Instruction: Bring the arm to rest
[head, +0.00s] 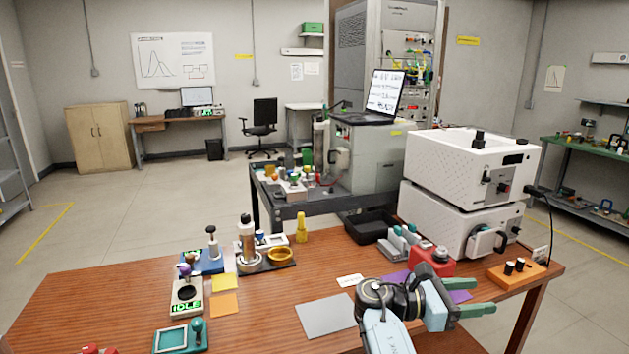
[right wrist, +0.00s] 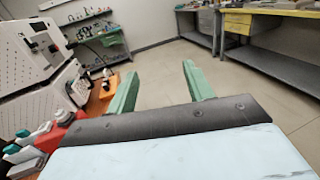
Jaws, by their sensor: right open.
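My right arm comes in from the bottom of the head view, over the front right of the wooden table (head: 110,300). Its gripper (head: 482,296) has green fingers that point to the right, near the table's right edge. In the right wrist view the two green fingers (right wrist: 158,90) stand apart with nothing between them, and the floor shows beyond. The gripper is open and empty. My left gripper does not show in either view.
Close by are a red device (head: 431,264), an orange block with black knobs (head: 517,272) and stacked white instruments (head: 448,222). A grey sheet (head: 326,315) lies left of the arm. The table's left front is mostly clear.

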